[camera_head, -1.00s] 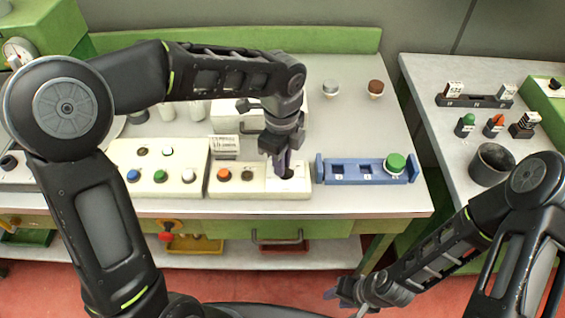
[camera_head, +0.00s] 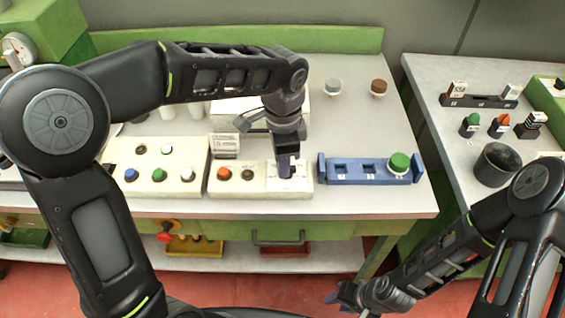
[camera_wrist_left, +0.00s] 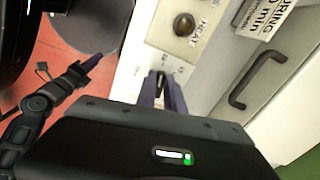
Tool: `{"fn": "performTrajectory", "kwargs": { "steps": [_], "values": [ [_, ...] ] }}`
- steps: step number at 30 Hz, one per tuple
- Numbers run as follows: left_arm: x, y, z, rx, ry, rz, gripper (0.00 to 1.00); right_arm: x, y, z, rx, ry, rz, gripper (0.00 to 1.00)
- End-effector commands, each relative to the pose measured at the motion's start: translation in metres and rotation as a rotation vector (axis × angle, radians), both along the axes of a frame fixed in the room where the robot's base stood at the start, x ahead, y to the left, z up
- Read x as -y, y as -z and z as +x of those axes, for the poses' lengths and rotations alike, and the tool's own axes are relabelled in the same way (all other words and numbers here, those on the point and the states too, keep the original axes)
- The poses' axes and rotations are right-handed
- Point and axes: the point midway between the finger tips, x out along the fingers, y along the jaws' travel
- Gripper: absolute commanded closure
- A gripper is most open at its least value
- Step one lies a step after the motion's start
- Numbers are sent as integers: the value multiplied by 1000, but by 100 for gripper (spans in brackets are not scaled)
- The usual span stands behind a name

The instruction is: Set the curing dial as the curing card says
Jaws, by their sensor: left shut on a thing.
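My left gripper (camera_head: 288,171) points down over the right part of a cream control panel (camera_head: 217,190). It is shut on a small dark knob, which I take to be the curing dial; the fingers hide most of it and its marks. In the left wrist view the fingertips (camera_wrist_left: 161,88) close around this dark piece. The curing card (camera_head: 226,143) stands behind the panel. In the left wrist view the card (camera_wrist_left: 262,17) is cut off, with "CURING" and "0 min" readable. My right gripper (camera_head: 343,299) hangs low at the front, away from the table; its jaws are unclear.
An orange button (camera_head: 225,174) and a brown knob (camera_head: 248,174) sit left of the gripper. A blue rack (camera_head: 345,181) with a green-topped stopper (camera_head: 399,163) stands right of the panel. A dark cup (camera_head: 497,165) is on the side table.

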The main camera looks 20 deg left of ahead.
Motion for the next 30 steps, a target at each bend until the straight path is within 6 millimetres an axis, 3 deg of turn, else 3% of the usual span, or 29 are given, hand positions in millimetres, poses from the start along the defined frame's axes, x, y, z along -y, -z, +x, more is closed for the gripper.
{"fn": "performTrajectory", "kwargs": {
  "steps": [12, 13, 20, 30],
  "values": [
    [1, 1, -1, -2, -11, -2, 100, 0, 0, 0, 0, 0, 0, 64],
    [1, 1, -1, -2, -11, -2, 86, 0, 0, 0, 0, 0, 0, 64],
    [0, 1, 0, -1, -10, 0, 67, 0, 0, 0, 0, 0, 0, 64],
    [0, -3, 0, 1, -10, 0, 65, 0, 1, 0, 0, 0, 0, 64]
  ]
}}
